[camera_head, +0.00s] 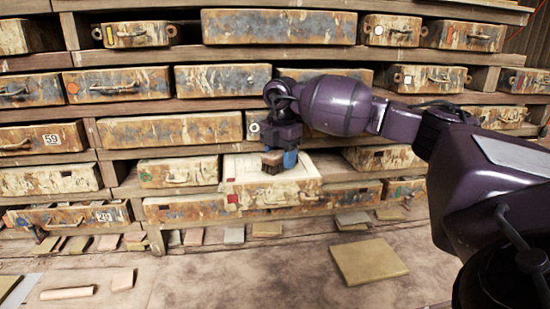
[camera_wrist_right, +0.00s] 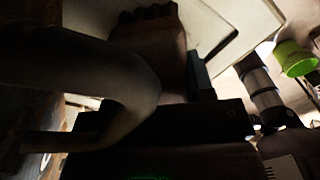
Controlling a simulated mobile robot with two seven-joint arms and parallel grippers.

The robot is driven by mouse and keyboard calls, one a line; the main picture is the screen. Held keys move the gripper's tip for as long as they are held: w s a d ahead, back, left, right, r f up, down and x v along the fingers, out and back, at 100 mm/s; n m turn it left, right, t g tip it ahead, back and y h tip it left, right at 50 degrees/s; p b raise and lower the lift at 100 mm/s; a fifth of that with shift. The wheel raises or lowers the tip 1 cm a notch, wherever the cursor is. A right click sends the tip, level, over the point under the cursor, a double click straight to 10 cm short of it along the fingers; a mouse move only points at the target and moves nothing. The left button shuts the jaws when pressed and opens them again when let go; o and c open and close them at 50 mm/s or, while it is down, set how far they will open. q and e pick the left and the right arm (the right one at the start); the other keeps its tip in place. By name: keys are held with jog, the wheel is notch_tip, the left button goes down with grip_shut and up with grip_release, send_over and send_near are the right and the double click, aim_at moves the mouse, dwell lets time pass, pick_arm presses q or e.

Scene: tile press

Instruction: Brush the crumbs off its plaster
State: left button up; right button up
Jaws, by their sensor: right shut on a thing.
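A pale plaster block (camera_head: 300,189) juts out of the rack in the lower middle of the head view, with a red square and a handle on its front. My right gripper (camera_head: 280,158) is above its top face, shut on a brown brush (camera_head: 272,163). The brush also shows, dark, in the right wrist view (camera_wrist_right: 152,45), with the pale plaster (camera_wrist_right: 215,22) beyond it. The brush's lower end is at or just above the plaster; I cannot tell whether it touches. No crumbs can be made out. My left gripper is not in view.
Wooden shelves hold several stained drawer-like moulds, such as one at the left (camera_head: 170,129) and one at the right (camera_head: 382,157). Loose tiles lie on the floor below, including a large yellowish one (camera_head: 368,262). The floor in front is mostly clear.

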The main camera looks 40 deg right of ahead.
jog(key=shift+s+d, duration=0.2)
jog(key=shift+d, duration=0.3)
jog(key=shift+s+d, duration=0.2)
jog(key=shift+d, duration=0.25)
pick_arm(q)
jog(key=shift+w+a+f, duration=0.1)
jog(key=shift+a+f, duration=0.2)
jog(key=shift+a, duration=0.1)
pick_arm(e)
jog(key=shift+s+d, duration=0.1)
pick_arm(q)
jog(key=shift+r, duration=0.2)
pick_arm(e)
jog(key=shift+a, duration=0.2)
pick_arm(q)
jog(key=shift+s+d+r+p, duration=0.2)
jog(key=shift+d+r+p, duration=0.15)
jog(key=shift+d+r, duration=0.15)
pick_arm(e)
jog(key=shift+w+a, duration=0.2)
jog(key=shift+a, duration=0.25)
